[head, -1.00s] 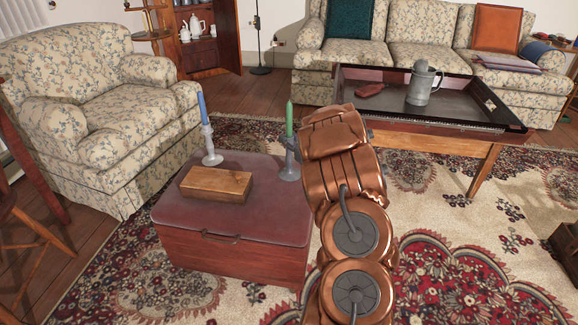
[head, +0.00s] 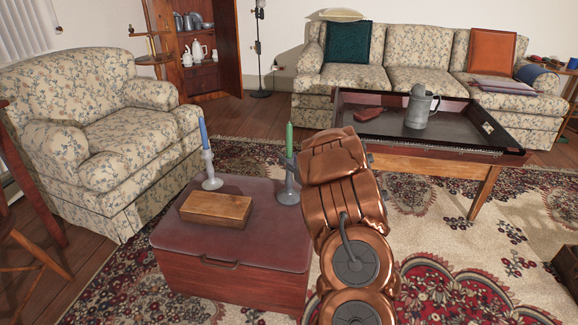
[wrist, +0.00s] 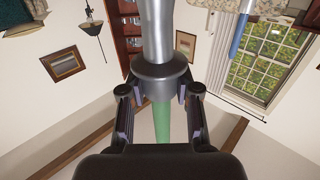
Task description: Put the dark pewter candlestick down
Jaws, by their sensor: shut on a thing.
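The dark pewter candlestick (head: 287,188) with a green candle (head: 289,139) is upright at the far right part of the chest lid (head: 200,242). Its base appears on or just above the lid; I cannot tell whether it touches. In the wrist view, the candlestick (wrist: 158,30) appears inverted, its candle pointing toward the palm. My gripper (wrist: 160,88) is shut on it near the candle cup. In the head view my copper arm hides most of the gripper.
On the lid, a wooden box (head: 216,209) and a lighter candlestick with a blue candle (head: 211,172) stand to the left. A floral armchair (head: 95,130) is left of the chest. A low table (head: 440,160) holding a tankard (head: 419,108) is at right.

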